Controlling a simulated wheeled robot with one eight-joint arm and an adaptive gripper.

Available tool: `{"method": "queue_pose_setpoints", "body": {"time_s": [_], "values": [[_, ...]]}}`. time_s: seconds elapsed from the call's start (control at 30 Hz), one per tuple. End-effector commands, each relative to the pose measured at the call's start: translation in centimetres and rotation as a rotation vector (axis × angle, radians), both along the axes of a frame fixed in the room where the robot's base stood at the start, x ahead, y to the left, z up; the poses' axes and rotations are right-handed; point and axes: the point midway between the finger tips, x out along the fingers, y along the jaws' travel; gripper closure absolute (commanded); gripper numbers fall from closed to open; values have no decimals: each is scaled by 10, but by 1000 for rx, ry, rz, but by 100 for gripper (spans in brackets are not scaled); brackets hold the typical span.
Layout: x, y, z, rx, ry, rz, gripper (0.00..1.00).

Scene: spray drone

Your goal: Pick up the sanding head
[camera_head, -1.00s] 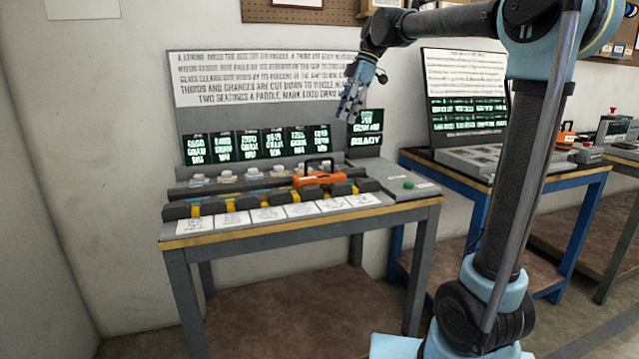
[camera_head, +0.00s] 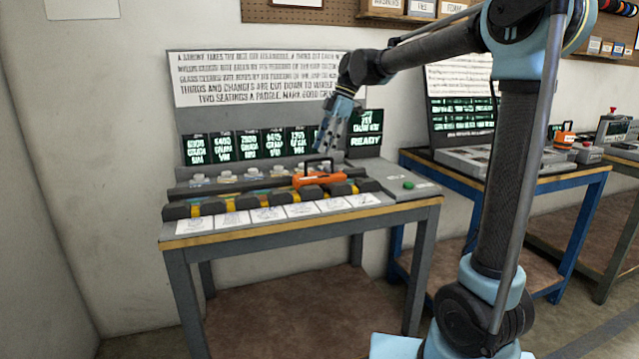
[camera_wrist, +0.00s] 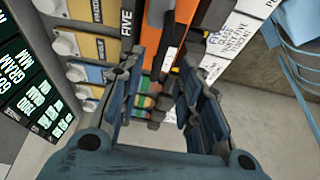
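The sanding head is most likely the orange tool (camera_head: 320,178) with a black handle lying on the grey sloped bench unit; no label on it is readable. In the wrist view the orange body (camera_wrist: 160,38) with its black handle shows at the top centre, beyond the fingers. My gripper (camera_head: 328,145) hangs above the orange tool in the head view, apart from it. In the wrist view my gripper (camera_wrist: 158,75) has its two fingers spread apart with nothing between them.
The grey bench (camera_head: 300,229) carries white picture cards (camera_head: 268,213), black holders, pale knobs and a green button (camera_head: 409,184). An upright panel with dark screens (camera_head: 246,146) stands behind. A blue-framed bench (camera_head: 553,178) stands to the right.

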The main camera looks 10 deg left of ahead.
Motion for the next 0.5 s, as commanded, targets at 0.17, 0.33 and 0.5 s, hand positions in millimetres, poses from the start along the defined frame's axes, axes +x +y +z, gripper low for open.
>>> {"method": "queue_pose_setpoints", "body": {"time_s": [0.17, 0.33, 0.5], "values": [[-2, 3, -8, 0, 0, 1, 67], [-4, 9, -29, 0, -1, 2, 67], [-8, 15, -48, 0, 0, 1, 67]]}}
